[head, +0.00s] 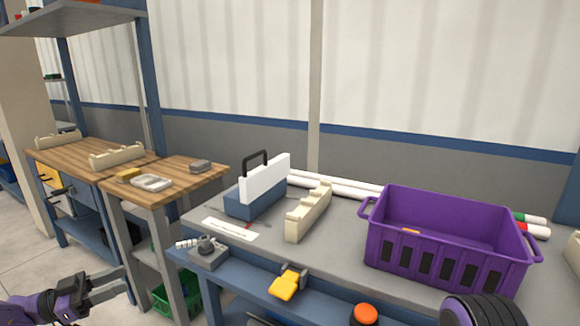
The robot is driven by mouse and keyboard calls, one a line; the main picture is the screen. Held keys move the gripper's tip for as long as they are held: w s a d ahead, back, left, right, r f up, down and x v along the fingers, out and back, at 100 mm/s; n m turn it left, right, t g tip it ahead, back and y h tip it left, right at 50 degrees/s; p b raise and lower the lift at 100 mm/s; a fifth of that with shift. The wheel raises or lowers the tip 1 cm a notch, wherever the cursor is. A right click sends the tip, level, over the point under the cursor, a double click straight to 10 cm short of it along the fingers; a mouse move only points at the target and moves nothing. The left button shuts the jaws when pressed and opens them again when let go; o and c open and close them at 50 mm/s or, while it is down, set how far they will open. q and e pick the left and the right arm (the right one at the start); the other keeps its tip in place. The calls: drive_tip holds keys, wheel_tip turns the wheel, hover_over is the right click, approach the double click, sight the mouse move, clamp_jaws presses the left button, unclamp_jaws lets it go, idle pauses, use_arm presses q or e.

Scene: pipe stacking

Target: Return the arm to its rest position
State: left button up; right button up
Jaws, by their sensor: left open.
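My left gripper (122,280) is at the lower left of the head view, in front of the wooden workbench and clear of it. Its two grey fingers are apart, with nothing seen between them. The purple wrist of my left arm comes in from the lower left corner. My right gripper is out of view; a dark ribbed part with a purple edge at the lower right looks like part of my right arm. White pipes (345,188) lie along the back of the grey bench (345,237), partly hidden by the purple crate (445,240).
A cream notched rack (308,211) and a blue-white toolbox (258,188) stand on the grey bench. A vise (207,252) and a yellow tool (286,283) are at its front edge. The wooden workbench (178,183) stands left. Open floor (85,262) lies behind my left gripper.

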use_arm(q)
drive_tip(key=w+d+f+n+t+y+p, duration=0.2)
drive_tip(key=w+d+f+n+t+y, duration=0.15)
drive_tip(key=f+n+t+y, duration=0.7)
drive_tip(key=s+d+f+n+g+y+p, duration=0.25)
drive_tip(key=s+f+n+g+y, duration=0.35)
drive_tip(key=s+f+n+g, duration=0.3)
drive_tip(key=s+d+f+g+y+p, duration=0.1)
drive_tip(key=s+f+g, duration=0.1)
drive_tip(key=s, duration=0.7)
drive_tip(key=s+d+f+g+y+p, duration=0.1)
drive_tip(key=s+g, duration=0.2)
drive_tip(key=s, duration=0.7)
drive_tip(key=s+d+f+g+y+p, duration=0.1)
drive_tip(key=s+d+f+g, duration=0.1)
drive_tip(key=s, duration=0.8)
drive_tip(key=shift+f+g, duration=0.3)
drive_tip(key=shift+g, duration=0.25)
